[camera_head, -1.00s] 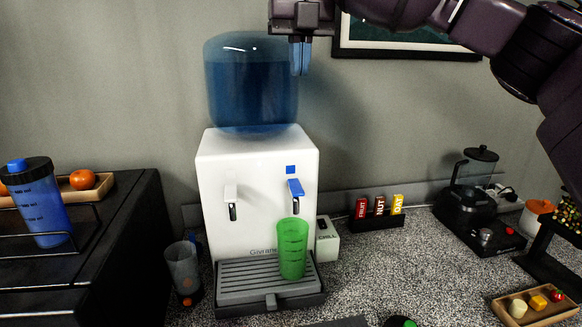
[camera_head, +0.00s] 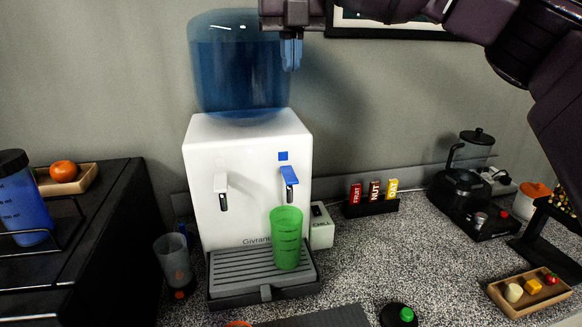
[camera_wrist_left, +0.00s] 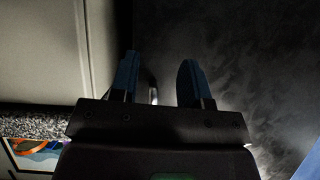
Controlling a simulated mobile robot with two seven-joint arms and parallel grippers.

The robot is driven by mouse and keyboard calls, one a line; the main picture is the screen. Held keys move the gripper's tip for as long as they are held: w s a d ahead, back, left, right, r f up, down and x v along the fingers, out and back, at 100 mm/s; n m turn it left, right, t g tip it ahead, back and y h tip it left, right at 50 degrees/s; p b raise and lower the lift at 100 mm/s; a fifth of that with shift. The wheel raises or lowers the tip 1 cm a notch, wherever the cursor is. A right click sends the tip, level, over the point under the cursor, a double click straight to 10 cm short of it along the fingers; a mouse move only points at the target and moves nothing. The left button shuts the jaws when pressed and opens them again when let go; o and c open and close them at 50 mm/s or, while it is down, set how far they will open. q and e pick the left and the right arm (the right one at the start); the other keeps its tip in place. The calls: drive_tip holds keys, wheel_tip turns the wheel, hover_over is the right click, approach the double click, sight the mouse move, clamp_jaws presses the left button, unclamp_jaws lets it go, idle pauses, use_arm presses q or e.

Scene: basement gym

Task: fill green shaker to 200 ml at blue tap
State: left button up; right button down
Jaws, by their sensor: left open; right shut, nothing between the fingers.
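The green shaker (camera_head: 286,238) stands upright on the drip tray (camera_head: 232,272) of the white water dispenser (camera_head: 240,185). It is under the blue tap (camera_head: 289,177); I cannot tell a water level in it. A second, white tap (camera_head: 221,187) is to the left. My right gripper (camera_head: 291,62) is shut and empty, high above the blue tap, in front of the blue water bottle (camera_head: 238,65). My left gripper (camera_wrist_left: 158,80) is open with nothing between its fingers in the left wrist view; it does not show in the head view.
A grey cup (camera_head: 174,262) stands left of the drip tray. A blue shaker (camera_head: 24,212) sits in a rack at far left. Bar boxes (camera_head: 374,192), a coffee grinder-like machine (camera_head: 470,190) and a small food tray (camera_head: 530,292) are at right. Counter right of the dispenser is mostly clear.

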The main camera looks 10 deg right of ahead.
sight(291, 178)
wheel_tip(291, 178, down, 19)
drive_tip(key=shift+r, duration=0.2)
drive_tip(key=shift+f, duration=0.7)
drive_tip(key=shift+s+f+t, duration=0.1)
drive_tip(key=shift+f+t, duration=0.4)
drive_tip(key=shift+f, duration=0.15)
drive_tip(key=shift+r, duration=0.1)
idle(1.0)
idle(0.8)
